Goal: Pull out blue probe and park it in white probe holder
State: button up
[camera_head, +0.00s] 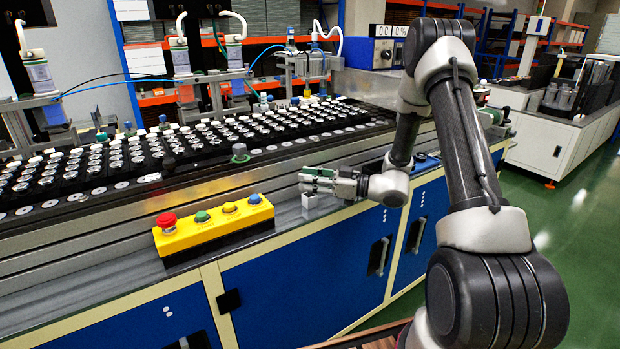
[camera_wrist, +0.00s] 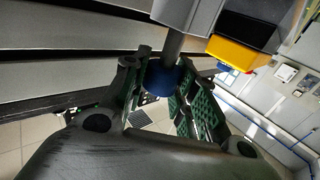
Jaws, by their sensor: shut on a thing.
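My gripper (camera_head: 312,180) reaches in from the right over the bench's front ledge, with green pads on its fingers. In the wrist view, my gripper (camera_wrist: 168,88) is shut on the blue probe. The blue collar of the probe (camera_wrist: 162,77) sits between the fingers, and a grey shaft runs from it to a pale block. That block appears to be the white probe holder (camera_head: 309,201), a small pale block on the ledge just below my fingertips; it also shows at the wrist view's top (camera_wrist: 187,11). I cannot tell whether the shaft's tip is inside it. The fingers hide the probe in the head view.
A yellow button box (camera_head: 214,225) with a red emergency button stands left of the holder, on the same ledge. A conveyor bed (camera_head: 110,165) with rows of speaker parts lies behind. A dark blue round part (camera_head: 421,157) sits on the bench right of my wrist.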

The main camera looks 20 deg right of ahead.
jog(key=shift+f, duration=0.65)
jog(key=o, duration=1.1)
jog(key=v, duration=1.2)
jog(key=shift+f, duration=0.1)
